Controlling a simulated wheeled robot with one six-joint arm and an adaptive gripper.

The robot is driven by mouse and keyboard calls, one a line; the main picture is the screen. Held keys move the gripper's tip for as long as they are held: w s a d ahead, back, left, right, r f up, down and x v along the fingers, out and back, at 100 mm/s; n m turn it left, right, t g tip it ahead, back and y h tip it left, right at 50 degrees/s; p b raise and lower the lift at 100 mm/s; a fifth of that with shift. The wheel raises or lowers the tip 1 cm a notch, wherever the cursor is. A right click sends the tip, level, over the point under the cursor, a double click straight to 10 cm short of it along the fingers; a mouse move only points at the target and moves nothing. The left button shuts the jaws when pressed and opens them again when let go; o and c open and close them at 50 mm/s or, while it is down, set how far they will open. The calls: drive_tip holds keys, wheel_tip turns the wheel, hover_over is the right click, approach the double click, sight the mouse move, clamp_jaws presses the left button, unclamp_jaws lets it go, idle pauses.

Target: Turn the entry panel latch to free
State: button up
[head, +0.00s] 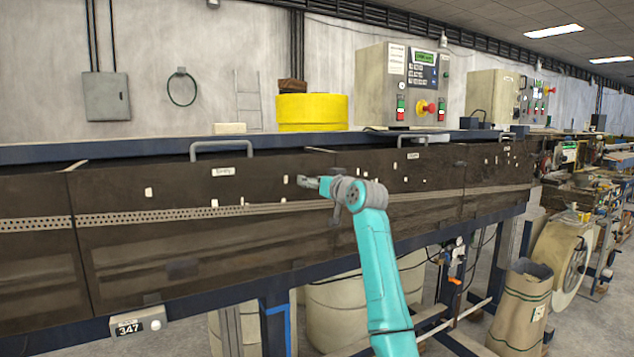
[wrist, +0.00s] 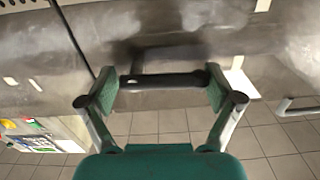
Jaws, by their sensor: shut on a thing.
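The dark brown entry panel (head: 190,190) runs along the front of the long machine in the head view. My gripper (head: 308,182) reaches its face a little right of the panel's middle. In the wrist view my gripper (wrist: 160,88) has its two green pads at the ends of a dark bar (wrist: 165,81), which looks like the latch. The gripper is shut on this bar, which lies roughly level across that picture. In the head view my gripper hides the latch, so its angle against the panel cannot be told there.
Grey handles (head: 225,145) stand on the panels' top edge. A perforated strip (head: 160,217) runs along the panels. A control box (head: 402,85) and a yellow roll (head: 312,112) stand behind. A paper sack (head: 522,305) is on the floor at right. Tiled floor (wrist: 285,145) shows in the wrist view.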

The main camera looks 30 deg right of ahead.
sight(320, 171)
drive_tip(key=m, duration=0.4)
drive_tip(key=shift+d+r, duration=0.15)
drive_tip(key=shift+r, duration=0.25)
drive_tip(key=m, duration=0.4)
drive_tip(key=shift+d+r+m, duration=0.3)
drive_tip(key=shift+r+m, duration=0.1)
drive_tip(key=m, duration=0.2)
drive_tip(key=d+m, duration=0.1)
drive_tip(key=m, duration=0.1)
drive_tip(key=shift+r, duration=0.2)
drive_tip(key=shift+d+m, duration=0.2)
drive_tip(key=shift+m, duration=0.9)
drive_tip(key=shift+d+m, duration=0.15)
drive_tip(key=shift+m, duration=0.95)
drive_tip(key=o, duration=0.8)
drive_tip(key=shift+o, duration=0.2)
